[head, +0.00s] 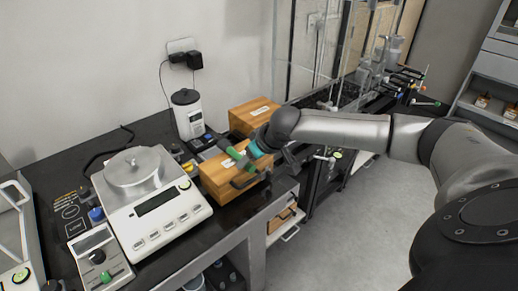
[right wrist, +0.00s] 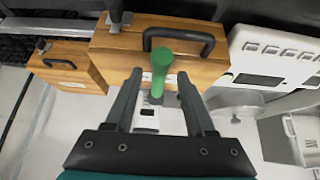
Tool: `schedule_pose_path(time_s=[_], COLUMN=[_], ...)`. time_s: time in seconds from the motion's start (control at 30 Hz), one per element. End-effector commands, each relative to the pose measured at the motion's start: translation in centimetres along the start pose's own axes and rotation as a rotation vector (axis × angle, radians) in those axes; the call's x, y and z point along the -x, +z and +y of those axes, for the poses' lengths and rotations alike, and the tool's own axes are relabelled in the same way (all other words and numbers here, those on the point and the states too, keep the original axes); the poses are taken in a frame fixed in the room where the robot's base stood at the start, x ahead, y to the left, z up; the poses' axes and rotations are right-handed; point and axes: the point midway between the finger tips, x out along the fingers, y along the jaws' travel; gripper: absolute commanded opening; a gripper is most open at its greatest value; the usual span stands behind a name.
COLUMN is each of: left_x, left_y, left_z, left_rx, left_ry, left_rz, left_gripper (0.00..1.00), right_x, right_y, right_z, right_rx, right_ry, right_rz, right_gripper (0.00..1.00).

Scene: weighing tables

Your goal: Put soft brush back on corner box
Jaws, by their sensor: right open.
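A green-handled brush (head: 232,153) shows over the top of the nearer wooden box (head: 214,182), which has a black handle. In the right wrist view the green handle (right wrist: 160,65) stands between the fingers, in front of that box (right wrist: 207,73); its lower end and bristles cannot be made out. My right gripper (right wrist: 158,78) is open, with one finger on each side of the handle and visible gaps. In the head view my right gripper (head: 250,157) is over the box's right part and partly hidden by my wrist. My left gripper is not in view.
A second wooden box (head: 248,118) stands behind the nearer one. A white balance (head: 152,208) is to the left, with a small grey device (head: 99,257) before it. A white-and-black appliance (head: 187,118) is at the wall. Glass panels rise behind my arm.

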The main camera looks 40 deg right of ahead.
Motion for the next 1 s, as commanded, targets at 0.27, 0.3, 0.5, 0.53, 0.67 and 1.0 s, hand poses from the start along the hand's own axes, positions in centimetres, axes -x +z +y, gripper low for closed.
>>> schedule_pose_path(time_s=[0.27,0.3,0.5,0.53,0.67,1.0], left_x=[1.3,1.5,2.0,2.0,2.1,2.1], left_y=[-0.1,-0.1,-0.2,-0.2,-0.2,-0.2], left_z=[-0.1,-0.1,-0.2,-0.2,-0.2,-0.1], left_rx=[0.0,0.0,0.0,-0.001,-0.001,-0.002], left_ry=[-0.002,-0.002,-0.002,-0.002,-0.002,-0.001], left_rz=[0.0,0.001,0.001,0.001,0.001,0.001], left_gripper=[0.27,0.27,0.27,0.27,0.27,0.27], right_x=[5.5,6.3,9.4,9.7,10.5,10.8], right_y=[-0.1,-0.1,-0.1,-0.1,-0.1,0.0], right_z=[0.1,0.1,0.1,0.1,0.0,0.0], right_rx=[0.003,0.002,0.001,0.0,0.0,-0.001], right_ry=[0.003,0.003,0.002,0.002,0.001,0.0], right_rz=[0.0,0.001,0.001,0.001,0.001,0.001], right_gripper=[0.55,0.55,0.55,0.55,0.55,0.55])
